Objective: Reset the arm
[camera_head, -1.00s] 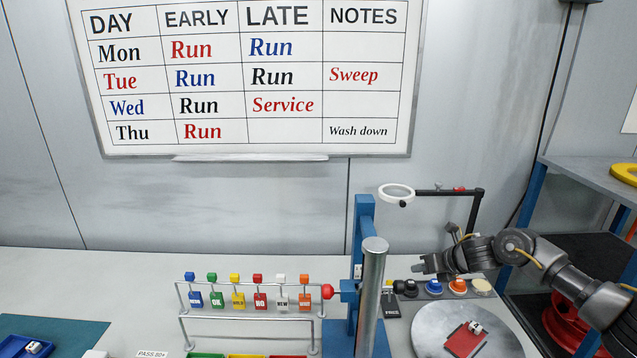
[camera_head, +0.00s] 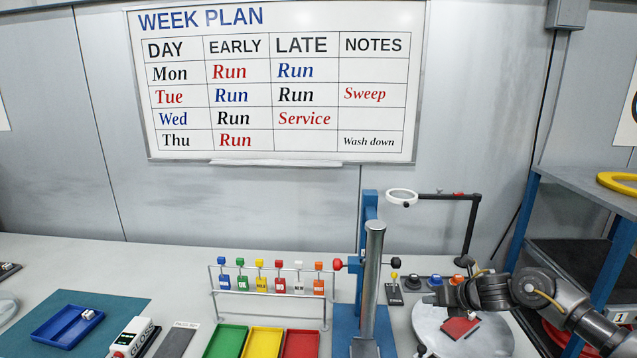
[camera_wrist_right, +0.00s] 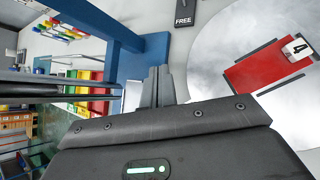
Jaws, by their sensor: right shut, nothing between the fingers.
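My right arm comes in from the right in the head view. Its gripper (camera_head: 455,294) is over the back part of a round grey turntable (camera_head: 490,340), near a red plate (camera_head: 459,328) lying on it. In the right wrist view the two fingers (camera_wrist_right: 157,86) are together with nothing between them. The red plate with a white tag marked 4 shows there too (camera_wrist_right: 268,66), apart from the fingers. My left gripper does not show in either view.
A blue stand with a metal column (camera_head: 371,285) rises left of the turntable. A rack of coloured tags (camera_head: 271,284) stands behind green, yellow and red trays (camera_head: 264,342). A magnifier arm (camera_head: 440,196) is behind. A shelf (camera_head: 590,185) stands at right.

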